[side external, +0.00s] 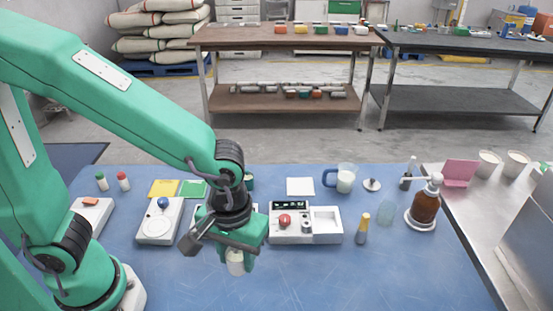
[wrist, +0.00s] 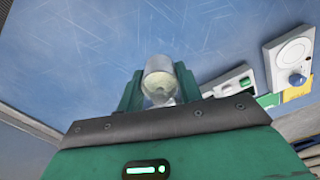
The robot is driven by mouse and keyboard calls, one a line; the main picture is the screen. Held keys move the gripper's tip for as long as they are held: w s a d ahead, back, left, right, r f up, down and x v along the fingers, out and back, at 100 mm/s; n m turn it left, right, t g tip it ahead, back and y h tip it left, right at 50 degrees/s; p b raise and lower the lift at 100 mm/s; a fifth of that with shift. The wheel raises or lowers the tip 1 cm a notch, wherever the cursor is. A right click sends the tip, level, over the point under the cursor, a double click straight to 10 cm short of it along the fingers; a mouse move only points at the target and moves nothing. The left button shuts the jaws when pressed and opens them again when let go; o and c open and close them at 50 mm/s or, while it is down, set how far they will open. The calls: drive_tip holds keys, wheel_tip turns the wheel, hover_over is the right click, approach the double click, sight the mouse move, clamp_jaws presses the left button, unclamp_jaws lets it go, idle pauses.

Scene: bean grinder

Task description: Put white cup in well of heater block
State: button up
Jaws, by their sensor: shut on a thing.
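The white cup (side external: 236,265) hangs under my gripper (side external: 238,250), which is shut on it, in front of the row of devices. In the wrist view, the cup (wrist: 160,72) shows between the green fingers of my gripper (wrist: 160,88), over blue table. A low white block with dark recesses (wrist: 230,84) lies beyond the fingers at right in the wrist view; my gripper mostly hides it in the side view. A white device with a display and red knob (side external: 333,238) stands right of my gripper. I cannot tell for certain which is the heater block.
A white device with a blue knob (side external: 156,236) stands left of my gripper. Right are a small yellow-capped bottle (side external: 362,232), a brown bottle (side external: 425,207) and a jug (side external: 345,180). The blue table's front (side external: 350,285) is clear.

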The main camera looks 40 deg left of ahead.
drive_tip(key=shift+w+a, duration=0.1)
drive_tip(key=w+a+f, duration=0.2)
drive_tip(key=w, duration=0.1)
drive_tip(key=w+a+f, duration=0.2)
drive_tip(key=a, duration=0.1)
drive_tip(key=w+a+f, duration=0.2)
drive_tip(key=w+f, duration=0.1)
drive_tip(key=shift+w+a, duration=0.25)
drive_tip(key=shift+w, duration=0.1)
drive_tip(key=shift+f, duration=0.1)
drive_tip(key=shift+f, duration=1.9)
drive_tip(key=shift+f, duration=0.1)
drive_tip(key=o, duration=1)
